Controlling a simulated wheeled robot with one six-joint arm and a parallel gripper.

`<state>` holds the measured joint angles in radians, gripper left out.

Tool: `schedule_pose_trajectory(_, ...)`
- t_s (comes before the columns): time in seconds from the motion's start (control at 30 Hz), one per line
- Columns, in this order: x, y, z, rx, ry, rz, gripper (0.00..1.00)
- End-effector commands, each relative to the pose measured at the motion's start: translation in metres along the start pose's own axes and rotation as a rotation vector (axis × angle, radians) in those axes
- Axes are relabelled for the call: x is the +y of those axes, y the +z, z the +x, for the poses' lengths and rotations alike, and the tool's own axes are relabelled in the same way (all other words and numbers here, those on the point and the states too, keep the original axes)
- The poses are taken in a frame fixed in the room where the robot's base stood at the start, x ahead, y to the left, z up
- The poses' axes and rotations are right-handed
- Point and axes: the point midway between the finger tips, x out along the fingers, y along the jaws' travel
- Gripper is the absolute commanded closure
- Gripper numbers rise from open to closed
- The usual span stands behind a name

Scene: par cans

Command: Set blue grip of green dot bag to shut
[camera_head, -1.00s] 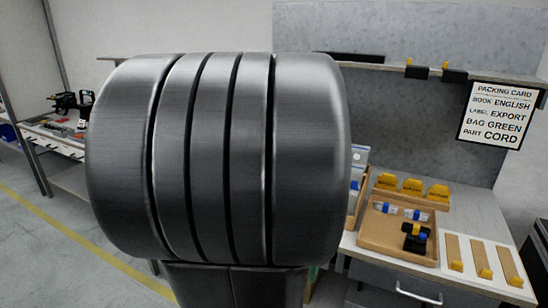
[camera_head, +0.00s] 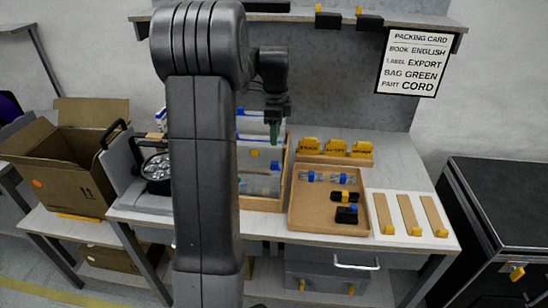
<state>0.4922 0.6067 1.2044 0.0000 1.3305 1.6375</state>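Clear bags with blue grips stand in a wooden rack left of the middle of the bench. A blue grip (camera_head: 275,165) shows on the front bag (camera_head: 258,184), and an orange dot marks the bag behind it (camera_head: 254,153). My gripper (camera_head: 274,122) points down over the back of the rack, close to the rear bags. A small green patch (camera_head: 274,133) shows at its fingertips; I cannot tell whether it is the green dot. My arm hides the left part of the rack. The fingers are too small and dark to read as open or shut.
A wooden tray (camera_head: 298,208) holds clear parts and black blocks, with yellow-labelled holders (camera_head: 335,149) behind. A white board (camera_head: 385,240) with wooden strips lies right. An open carton (camera_head: 65,165) stands left. The packing card (camera_head: 412,62) reads bag green. A shelf (camera_head: 420,20) overhangs the bench.

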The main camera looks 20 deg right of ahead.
Motion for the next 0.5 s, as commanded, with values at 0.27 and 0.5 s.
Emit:
schedule_pose_trajectory(0.27, 0.001, 0.0, 0.06, 0.0, 0.005, -0.002, 0.6)
schedule_pose_trajectory(0.5, 0.001, 0.0, 0.098, 0.0, 0.004, -0.003, 0.6)
